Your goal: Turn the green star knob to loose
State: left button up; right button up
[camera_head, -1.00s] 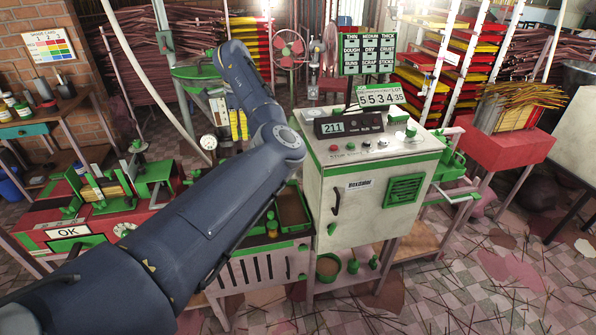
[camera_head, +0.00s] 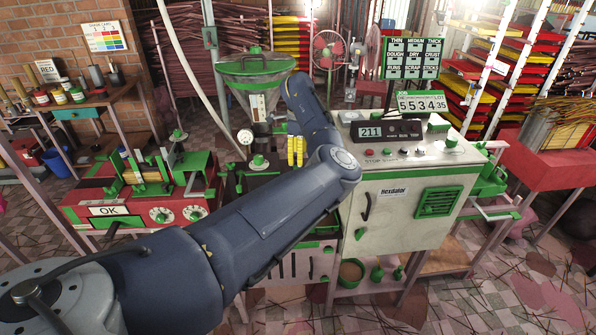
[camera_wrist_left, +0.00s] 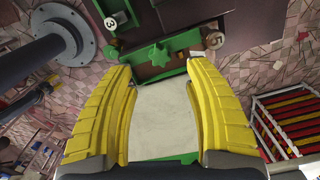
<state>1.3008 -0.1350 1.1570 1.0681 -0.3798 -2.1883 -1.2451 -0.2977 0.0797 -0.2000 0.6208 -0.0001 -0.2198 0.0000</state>
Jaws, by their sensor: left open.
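The green star knob (camera_wrist_left: 159,55) shows in the left wrist view on a green bar, just beyond the fingertips. My left gripper (camera_wrist_left: 160,72) is open, with one yellow finger on each side and nothing between them. A gap shows between each finger and the knob. In the head view the yellow fingers of my left gripper (camera_head: 296,151) point down beside the white cabinet, above the extruder bench. My own arm covers part of the bench there, and I cannot pick out the star knob for certain. My right gripper is in neither view.
The white cabinet (camera_head: 395,215) with a 211 display (camera_head: 370,132) stands right of my left gripper. A green-rimmed hopper (camera_head: 254,66) and a round gauge (camera_head: 245,137) stand behind and left.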

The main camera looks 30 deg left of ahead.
pick_arm(q)
jog(key=shift+f, duration=3.45)
grip_shut()
